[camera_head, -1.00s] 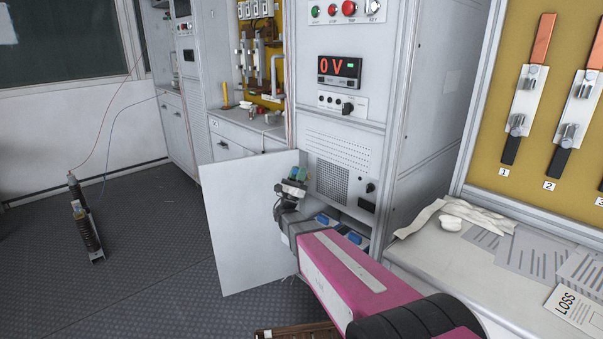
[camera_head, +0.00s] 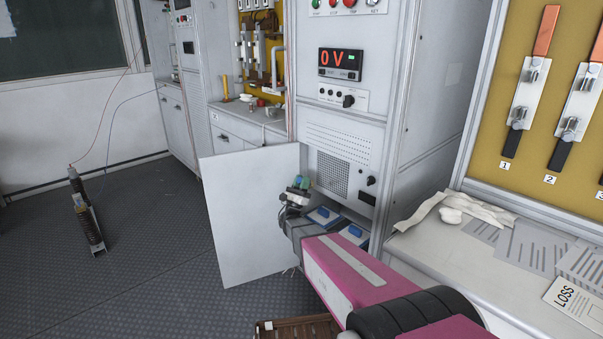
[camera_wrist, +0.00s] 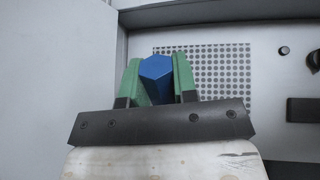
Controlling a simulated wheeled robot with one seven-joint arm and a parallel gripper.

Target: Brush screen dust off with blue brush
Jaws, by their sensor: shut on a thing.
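My gripper (camera_head: 299,185) is in front of the lower part of the white cabinet. In the wrist view its green fingers (camera_wrist: 158,82) are shut on a blue six-sided piece, which looks like the handle of the blue brush (camera_wrist: 157,72). The brush's bristles are hidden. Behind it is a perforated grey screen (camera_wrist: 215,72) on the cabinet face, which also shows in the head view (camera_head: 333,174). The gripper is left of and below this screen in the head view. I cannot tell whether the brush touches it, and no dust can be made out.
A white panel (camera_head: 248,215) stands open left of my gripper. Blue-topped items (camera_head: 354,231) lie low in the cabinet beside my arm. A red 0V display (camera_head: 340,63) and a knob (camera_head: 348,101) are above. A bench with papers (camera_head: 490,250) is at right.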

